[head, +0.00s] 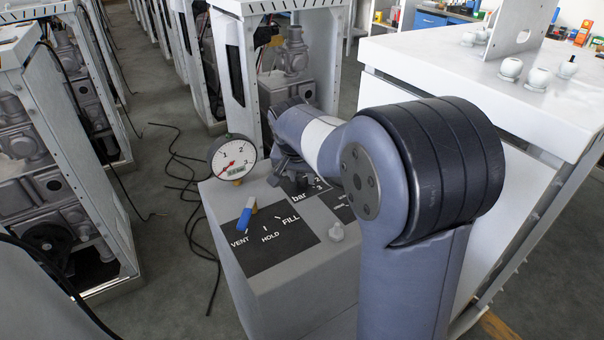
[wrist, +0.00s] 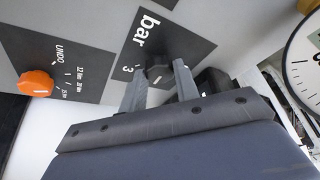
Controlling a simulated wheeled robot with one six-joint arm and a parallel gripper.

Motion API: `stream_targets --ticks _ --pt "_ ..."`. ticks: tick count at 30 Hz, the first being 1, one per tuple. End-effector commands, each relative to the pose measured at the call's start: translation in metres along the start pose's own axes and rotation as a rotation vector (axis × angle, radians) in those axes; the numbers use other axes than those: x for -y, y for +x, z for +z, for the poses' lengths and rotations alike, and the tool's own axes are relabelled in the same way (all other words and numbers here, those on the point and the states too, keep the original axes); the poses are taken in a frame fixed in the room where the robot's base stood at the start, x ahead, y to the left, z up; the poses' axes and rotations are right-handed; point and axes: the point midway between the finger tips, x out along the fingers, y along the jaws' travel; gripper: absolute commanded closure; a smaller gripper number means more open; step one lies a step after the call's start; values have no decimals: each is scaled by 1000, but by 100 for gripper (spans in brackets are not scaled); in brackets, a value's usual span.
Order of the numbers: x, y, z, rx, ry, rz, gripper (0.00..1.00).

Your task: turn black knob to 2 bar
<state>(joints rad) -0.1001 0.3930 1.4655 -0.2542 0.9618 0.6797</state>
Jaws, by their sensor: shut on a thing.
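The black knob (wrist: 160,74) sits on a dark plate marked "bar", with a "3" beside it. A short white mark shows on the knob's face. My gripper (wrist: 158,84) is shut on the knob, one finger on each side. In the head view my gripper (head: 292,176) is over the bar plate (head: 321,186), and my arm hides the knob and part of its scale. The round gauge (head: 232,158) stands at the cabinet's back edge, and its red needle points to the lower left, below the 1.
A blue lever (head: 245,215) sits on the VENT, HOLD, FILL plate (head: 262,250). The wrist view shows an orange knob (wrist: 36,83) at left. White machine frames and loose black cables (head: 190,172) lie beyond.

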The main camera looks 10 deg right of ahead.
Motion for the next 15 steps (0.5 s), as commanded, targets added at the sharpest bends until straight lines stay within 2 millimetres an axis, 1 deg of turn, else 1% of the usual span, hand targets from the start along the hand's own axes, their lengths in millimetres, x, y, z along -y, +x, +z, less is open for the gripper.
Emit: stream_targets --ticks 11,12,15 --pt "0 0 0 1 4 1 93" --pt "0 0 0 1 4 1 68" --pt "0 0 0 1 4 1 60"
